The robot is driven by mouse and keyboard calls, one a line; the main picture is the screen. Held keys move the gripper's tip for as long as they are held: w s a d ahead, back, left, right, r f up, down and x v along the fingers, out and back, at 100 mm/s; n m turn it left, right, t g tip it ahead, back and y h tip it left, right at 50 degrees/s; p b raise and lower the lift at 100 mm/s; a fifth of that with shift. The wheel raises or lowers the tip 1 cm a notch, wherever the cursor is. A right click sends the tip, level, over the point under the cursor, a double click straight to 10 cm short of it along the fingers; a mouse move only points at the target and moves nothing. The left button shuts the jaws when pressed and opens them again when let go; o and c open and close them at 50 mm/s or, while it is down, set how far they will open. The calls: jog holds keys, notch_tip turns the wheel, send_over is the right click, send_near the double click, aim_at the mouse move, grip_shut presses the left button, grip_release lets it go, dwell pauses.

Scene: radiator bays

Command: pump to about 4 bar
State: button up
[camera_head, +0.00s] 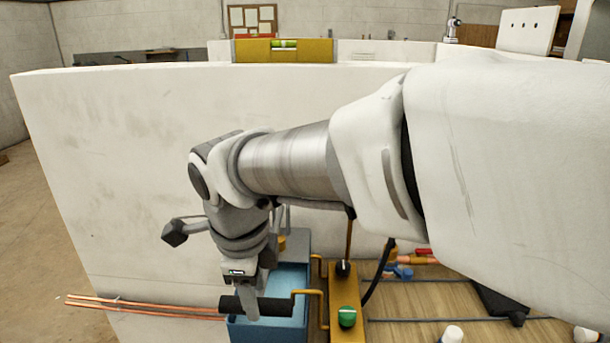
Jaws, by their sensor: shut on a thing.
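The test pump stands low in the middle of the view, with a blue tank (293,276) and a yellow body block (343,290). A green knob (347,316) and a black knob (343,268) sit on the block. A bent yellow lever (308,293) runs left to a black handle grip (272,306) in front of the tank. My gripper (241,300) points down and is shut on the left part of this handle. I see no readable pressure gauge; my arm covers much of the right side.
Copper pipes (150,307) stick out left of the tank. Red and blue fittings (405,271), a black hose (378,272) and white caps (452,334) are on the right.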

jog(key=shift+w+d+r, duration=0.1)
jog(key=shift+w+d, duration=0.05)
jog(key=shift+w, duration=0.2)
